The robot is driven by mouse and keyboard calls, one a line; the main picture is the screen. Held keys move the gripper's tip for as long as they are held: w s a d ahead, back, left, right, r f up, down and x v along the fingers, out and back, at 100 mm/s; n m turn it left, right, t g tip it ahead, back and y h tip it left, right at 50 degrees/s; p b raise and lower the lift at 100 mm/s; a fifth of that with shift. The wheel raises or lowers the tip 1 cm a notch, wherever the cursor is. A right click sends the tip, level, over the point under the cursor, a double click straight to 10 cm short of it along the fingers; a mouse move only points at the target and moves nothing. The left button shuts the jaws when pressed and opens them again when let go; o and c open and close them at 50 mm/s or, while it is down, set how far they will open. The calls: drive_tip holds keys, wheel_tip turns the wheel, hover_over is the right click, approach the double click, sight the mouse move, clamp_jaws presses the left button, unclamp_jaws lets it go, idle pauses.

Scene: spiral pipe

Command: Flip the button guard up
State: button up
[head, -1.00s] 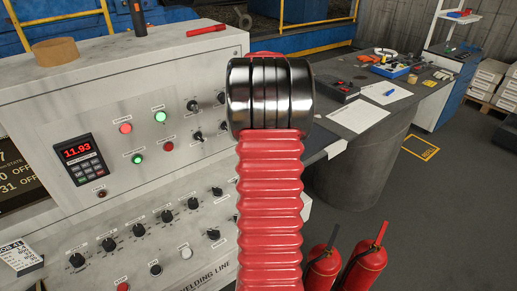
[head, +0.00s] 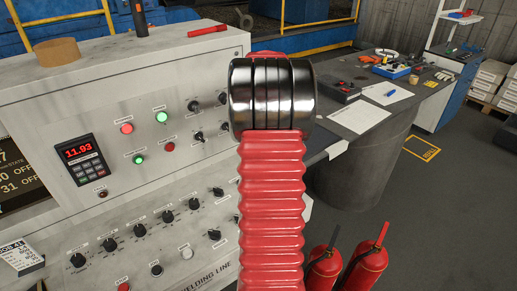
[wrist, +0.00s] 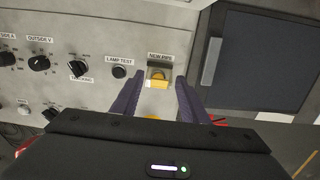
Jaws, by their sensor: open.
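The button guard (wrist: 158,73) shows in the wrist view, under the NEW PIPE label on the grey panel. It looks like a small clear or brownish cover with yellow at its lower part; its exact angle is hard to tell. My gripper (wrist: 160,90) is open, with one purple finger to the left of the guard and the other to the right. Nothing is seen between the fingers except the guard area beyond them, and I cannot tell whether they touch it. In the head view, my red arm hides the gripper and the guard.
In the wrist view, a LAMP TEST button (wrist: 120,71) and several black knobs (wrist: 38,63) lie left of the guard. A dark screen (wrist: 255,62) is on its right. In the head view, fire extinguishers (head: 365,266) stand at the lower right.

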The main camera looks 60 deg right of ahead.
wheel_tip(320, 180, up, 13)
drive_tip(key=shift+s+a, duration=0.15)
drive_tip(key=shift+s, duration=0.3)
drive_tip(key=shift+c, duration=0.5)
